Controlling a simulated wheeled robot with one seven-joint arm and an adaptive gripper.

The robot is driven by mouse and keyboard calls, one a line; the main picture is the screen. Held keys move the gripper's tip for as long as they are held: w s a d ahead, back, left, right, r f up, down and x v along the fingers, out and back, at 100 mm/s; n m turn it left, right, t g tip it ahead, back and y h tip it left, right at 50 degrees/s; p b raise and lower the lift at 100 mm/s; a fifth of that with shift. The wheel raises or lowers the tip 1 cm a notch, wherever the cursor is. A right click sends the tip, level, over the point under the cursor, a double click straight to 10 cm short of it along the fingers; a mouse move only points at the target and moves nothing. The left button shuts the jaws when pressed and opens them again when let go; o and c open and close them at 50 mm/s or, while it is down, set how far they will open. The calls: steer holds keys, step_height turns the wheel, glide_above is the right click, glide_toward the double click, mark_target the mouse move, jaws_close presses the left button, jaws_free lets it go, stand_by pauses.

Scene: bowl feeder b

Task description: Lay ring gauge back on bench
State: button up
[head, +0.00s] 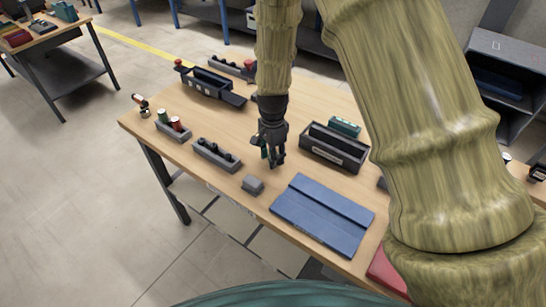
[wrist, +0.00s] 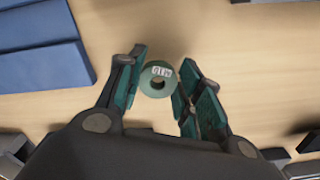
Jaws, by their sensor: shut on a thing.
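The ring gauge (wrist: 158,78) is a small green ring with a dark centre hole and a white label. In the wrist view it sits between the two green-padded fingers of my gripper (wrist: 160,70), which is shut on it. In the head view my gripper (head: 272,158) points down over the middle of the wooden bench (head: 222,122); the ring cannot be made out clearly there. The bench top also shows beneath the ring in the wrist view (wrist: 245,65). I cannot tell whether the ring touches the bench.
A dark open tray (head: 333,150) stands right of my gripper. A grey holder (head: 216,155) stands to its left. Bare bench lies behind and left of my gripper.

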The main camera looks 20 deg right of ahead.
steer(key=shift+s+f+p, duration=0.25)
steer(key=shift+f+p, duration=0.05)
steer(key=shift+f, duration=0.25)
steer(key=shift+w+f, duration=0.15)
steer(key=shift+f, duration=0.15)
steer(key=o, duration=1)
steer(key=shift+f, duration=0.15)
steer(key=shift+r+b, duration=1.85)
steer(key=shift+r, duration=4.35)
